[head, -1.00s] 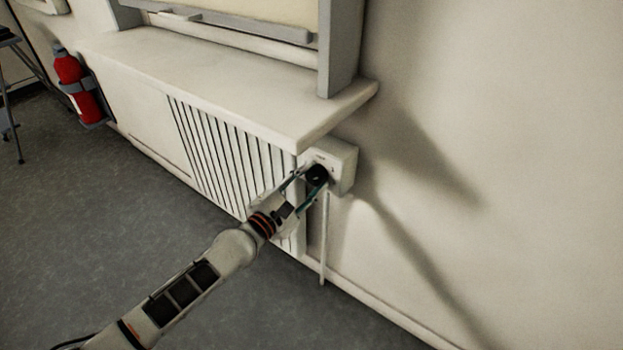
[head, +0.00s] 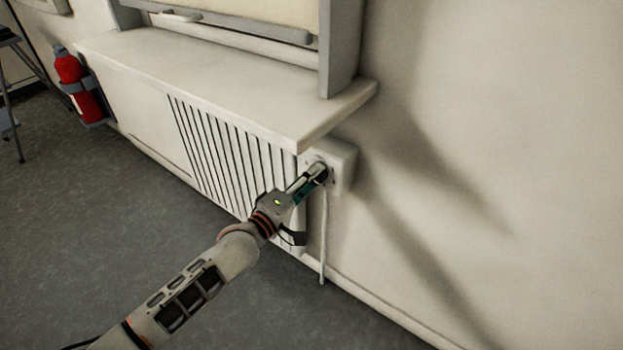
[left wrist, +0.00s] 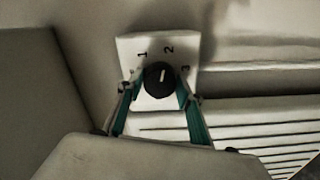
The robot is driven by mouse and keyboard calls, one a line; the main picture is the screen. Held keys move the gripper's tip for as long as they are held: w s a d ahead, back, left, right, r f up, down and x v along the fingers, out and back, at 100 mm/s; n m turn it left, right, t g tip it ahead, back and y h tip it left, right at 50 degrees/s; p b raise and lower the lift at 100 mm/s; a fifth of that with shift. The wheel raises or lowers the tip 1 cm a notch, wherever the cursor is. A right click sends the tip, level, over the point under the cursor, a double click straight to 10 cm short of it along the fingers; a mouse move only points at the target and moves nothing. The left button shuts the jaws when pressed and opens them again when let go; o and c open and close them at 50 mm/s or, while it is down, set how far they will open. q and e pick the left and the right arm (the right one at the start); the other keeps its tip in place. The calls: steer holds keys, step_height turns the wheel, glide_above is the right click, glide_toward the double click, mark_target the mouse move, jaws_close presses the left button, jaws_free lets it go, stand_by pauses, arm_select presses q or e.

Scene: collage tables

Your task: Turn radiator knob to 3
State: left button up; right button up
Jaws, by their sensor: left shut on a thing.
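The radiator knob (left wrist: 159,79) is round and black with a white pointer mark, on a white plate (left wrist: 133,45) printed with 1, 2 and 3. The mark points about straight up in the left wrist view, close to the 2. My left gripper (left wrist: 160,85) has one teal-lined finger on each side of the knob and is shut on it. In the head view the left gripper (head: 318,174) reaches the plate (head: 343,163) and mostly hides the knob. My right gripper is not in view.
A slatted radiator cover (head: 225,150) runs left of the plate under a window sill (head: 230,80) whose corner overhangs close by. A thin pipe (head: 324,235) drops below the plate. A red extinguisher (head: 75,80) hangs far left. The grey floor is clear.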

arm_select(q)
steer(key=m+p, duration=0.1)
steer(key=m, duration=1.1)
steer(key=shift+p, duration=0.4)
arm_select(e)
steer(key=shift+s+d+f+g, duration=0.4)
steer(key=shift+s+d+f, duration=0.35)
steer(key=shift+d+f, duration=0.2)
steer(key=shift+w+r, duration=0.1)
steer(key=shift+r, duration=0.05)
arm_select(q)
steer(key=o, duration=1.1)
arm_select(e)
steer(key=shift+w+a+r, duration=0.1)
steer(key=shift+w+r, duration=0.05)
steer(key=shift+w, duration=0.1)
